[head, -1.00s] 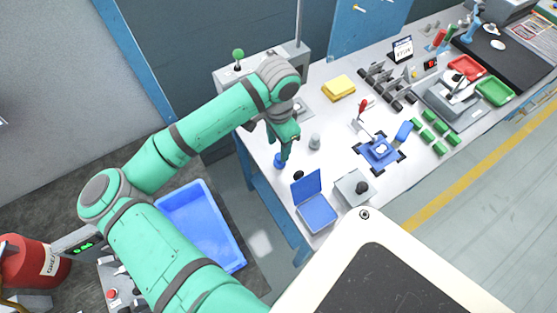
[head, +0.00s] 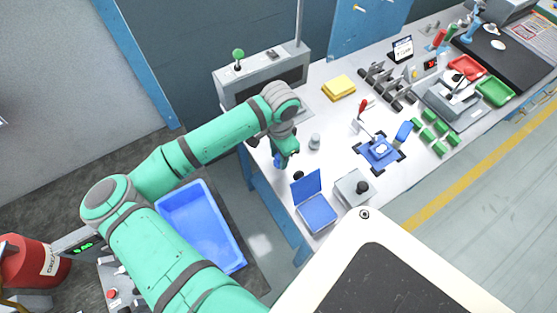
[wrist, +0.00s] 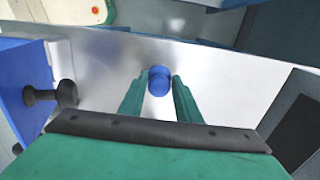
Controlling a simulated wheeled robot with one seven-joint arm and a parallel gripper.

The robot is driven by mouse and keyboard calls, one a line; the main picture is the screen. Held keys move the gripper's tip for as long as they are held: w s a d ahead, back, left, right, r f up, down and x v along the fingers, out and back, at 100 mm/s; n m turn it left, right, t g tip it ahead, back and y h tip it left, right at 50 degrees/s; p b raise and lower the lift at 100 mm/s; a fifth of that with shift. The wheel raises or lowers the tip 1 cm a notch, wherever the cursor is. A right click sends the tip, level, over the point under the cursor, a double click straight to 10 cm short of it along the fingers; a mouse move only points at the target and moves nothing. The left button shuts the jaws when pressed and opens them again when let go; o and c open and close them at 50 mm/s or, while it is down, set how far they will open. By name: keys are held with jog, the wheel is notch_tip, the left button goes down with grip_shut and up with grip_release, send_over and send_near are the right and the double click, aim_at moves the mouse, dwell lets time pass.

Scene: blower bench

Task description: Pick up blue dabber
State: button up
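The blue dabber (wrist: 159,80) is between the two green fingertips of my gripper (wrist: 160,85) in the wrist view. Thin gaps seem to show on both sides of it, so the fingers look open around it. In the head view, the dabber (head: 277,161) is at the table's near left edge, partly hidden by my gripper (head: 285,158). Its lower end and its contact with the table are hard to make out.
A small grey cylinder (head: 314,142) stands right of my gripper. A blue fixture (head: 379,151) is further right. A blue bin (head: 200,225) is on the floor.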

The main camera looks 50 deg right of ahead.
jog(key=c, duration=0.6)
jog(key=shift+s+d+r, duration=0.1)
jog(key=shift+r, duration=0.4)
notch_tip(320, 180, up, 17)
jog(key=o, duration=0.4)
jog(key=c, duration=0.3)
